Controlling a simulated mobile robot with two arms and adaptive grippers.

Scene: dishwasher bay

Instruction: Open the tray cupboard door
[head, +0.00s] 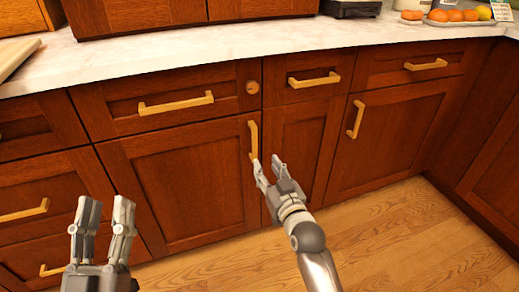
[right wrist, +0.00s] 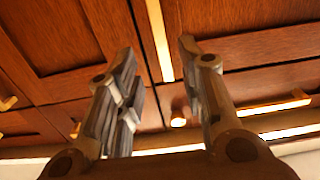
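A wide wooden cupboard door (head: 182,190) and a narrow one (head: 298,135) sit side by side, both shut; no label shows which is the tray cupboard. A vertical gold handle (head: 253,138) is on the wide door's right edge. My right gripper (head: 268,172) is at this handle's lower end. In the right wrist view the handle (right wrist: 157,40) shows between its parted fingers (right wrist: 158,52), with no clear contact; the gripper is open. My left gripper (head: 104,204) is open and empty at the lower left, in front of the cabinets.
Drawers with horizontal gold handles (head: 176,103) run above the doors, with a round knob (head: 252,87) between them. Another door with a vertical handle (head: 356,119) is to the right. A marble counter (head: 240,48) is above. The wooden floor (head: 400,240) is clear at the right.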

